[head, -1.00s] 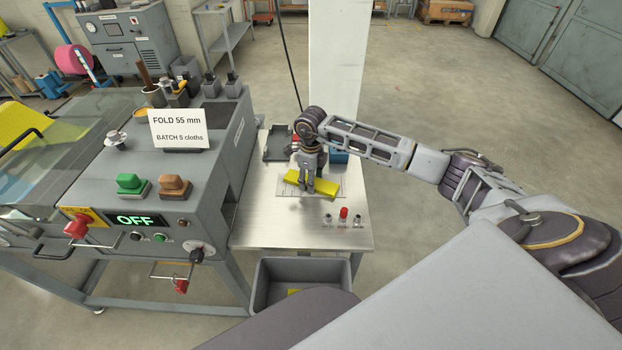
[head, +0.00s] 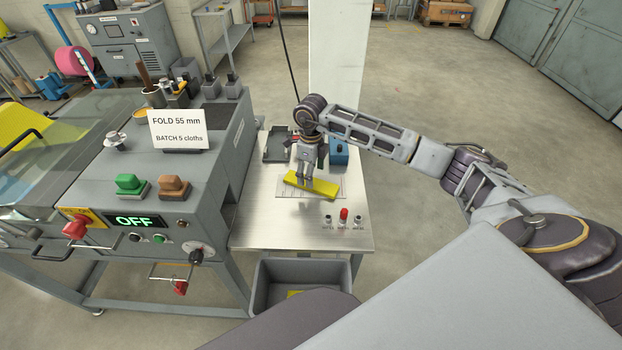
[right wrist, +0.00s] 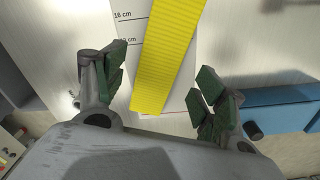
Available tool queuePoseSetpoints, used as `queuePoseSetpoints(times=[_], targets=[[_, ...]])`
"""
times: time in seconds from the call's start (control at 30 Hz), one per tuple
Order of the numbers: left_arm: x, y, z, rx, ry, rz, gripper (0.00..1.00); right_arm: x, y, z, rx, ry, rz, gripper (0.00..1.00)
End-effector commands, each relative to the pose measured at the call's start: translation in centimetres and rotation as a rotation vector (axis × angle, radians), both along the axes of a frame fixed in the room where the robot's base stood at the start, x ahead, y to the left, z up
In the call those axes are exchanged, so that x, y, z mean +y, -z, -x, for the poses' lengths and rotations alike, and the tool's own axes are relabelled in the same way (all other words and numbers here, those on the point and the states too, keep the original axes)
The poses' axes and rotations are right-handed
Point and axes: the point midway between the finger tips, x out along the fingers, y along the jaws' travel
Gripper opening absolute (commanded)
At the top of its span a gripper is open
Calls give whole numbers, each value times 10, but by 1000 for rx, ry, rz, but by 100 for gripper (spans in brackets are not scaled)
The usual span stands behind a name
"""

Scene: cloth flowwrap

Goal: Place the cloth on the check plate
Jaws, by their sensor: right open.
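The yellow folded cloth (head: 311,187) lies on the white check plate (head: 283,189) on the metal table. In the right wrist view the ribbed yellow cloth (right wrist: 168,52) runs at a slant across the plate (right wrist: 130,20), with printed centimetre marks showing beside it. My right gripper (head: 306,175) is just above the cloth. In the right wrist view my right gripper (right wrist: 160,90) has its green-padded fingers spread wide on either side of the cloth, apart from it. My left gripper is not in view.
A grey machine (head: 160,190) with an OFF display stands left of the table (head: 275,232). A blue box (head: 339,152) and a dark tray (head: 276,146) sit behind the plate. Small buttons (head: 343,215) are in front. A grey bin (head: 272,283) holding something yellow stands below.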

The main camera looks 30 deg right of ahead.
Motion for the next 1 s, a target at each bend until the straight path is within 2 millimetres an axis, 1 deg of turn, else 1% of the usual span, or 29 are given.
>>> queuePoseSetpoints(times=[0.2,0.4,0.5,0.7,1.0], targets=[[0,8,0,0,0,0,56,0,-33,-1,-3,1,-1,71],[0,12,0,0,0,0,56,0,-60,0,-2,0,0,71],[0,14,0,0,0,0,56,0,-71,0,-1,0,0,71],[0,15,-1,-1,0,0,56,0,-83,0,0,0,0,71],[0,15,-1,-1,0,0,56,0,-86,0,0,1,0,71]])
